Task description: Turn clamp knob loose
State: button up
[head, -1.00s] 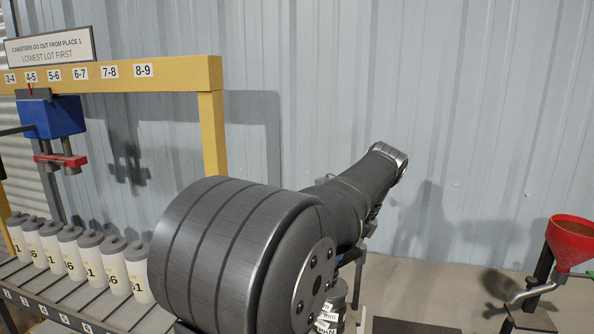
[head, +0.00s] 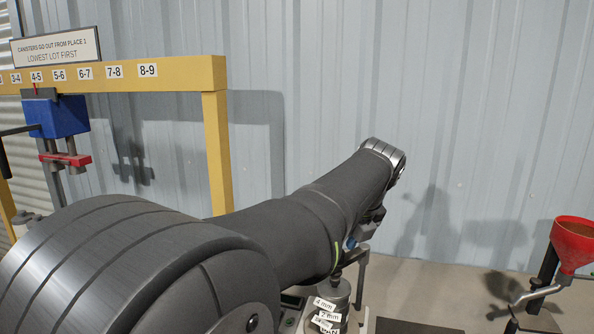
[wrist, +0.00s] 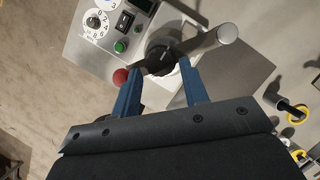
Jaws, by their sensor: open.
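In the wrist view, my gripper (wrist: 160,82) is open, with its two blue fingers apart. Just beyond the fingertips is a dark round knob (wrist: 160,52) with a grey bar that ends in a rounded tip (wrist: 228,33). This looks like the clamp knob. It lies between the lines of the fingers; I cannot tell whether they touch it. It sits on a grey metal machine (wrist: 88,50). In the head view my arm hides most of the machine and the knob.
The machine carries a white dial (wrist: 95,23), a black switch (wrist: 125,20), a green button (wrist: 120,46) and a red ball (wrist: 120,75). A red funnel (head: 572,243) is at right, a yellow frame (head: 218,150) at left.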

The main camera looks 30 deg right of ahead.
jog(key=v, duration=1.5)
jog(key=w+a+r+n+g+h, duration=0.1)
jog(key=w+a+n+g+h, duration=0.25)
jog(key=n, duration=1.05)
jog(key=w+a+r+n+g+h, duration=0.15)
jog(key=w+a+n, duration=0.35)
jog(key=n, duration=0.9)
jog(key=x, duration=1.1)
jog(key=w+v, duration=0.1)
jog(key=v, duration=0.9)
jog(key=shift+d+m+g+y, duration=0.2)
jog(key=shift+m+g+y, duration=0.1)
jog(key=shift+g, duration=0.1)
